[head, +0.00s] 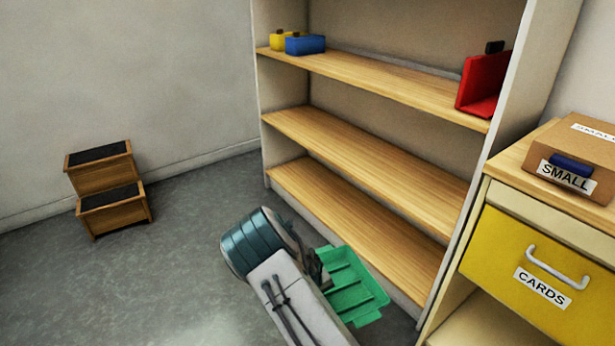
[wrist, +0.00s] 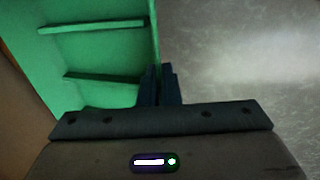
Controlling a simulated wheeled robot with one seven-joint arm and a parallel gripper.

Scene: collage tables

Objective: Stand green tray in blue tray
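The green tray (head: 352,284) has raised ribs across its face and is held tilted in front of the lower shelves in the head view. My gripper (wrist: 160,86) is shut on one edge of it, with that edge running between the two dark fingers. In the wrist view the green tray (wrist: 95,55) fills the upper left. A small blue box-like thing (head: 305,44), the only blue tray-like object in view, sits at the left of the top shelf. Its inside cannot be made out. My arm partly hides the green tray's near side in the head view.
A yellow block (head: 281,40) is beside the blue one; a red holder (head: 484,84) stands at the top shelf's right end. The two lower shelves are bare. A cabinet with a yellow drawer (head: 525,262) and cardboard box (head: 585,152) is right, a step stool (head: 108,188) left.

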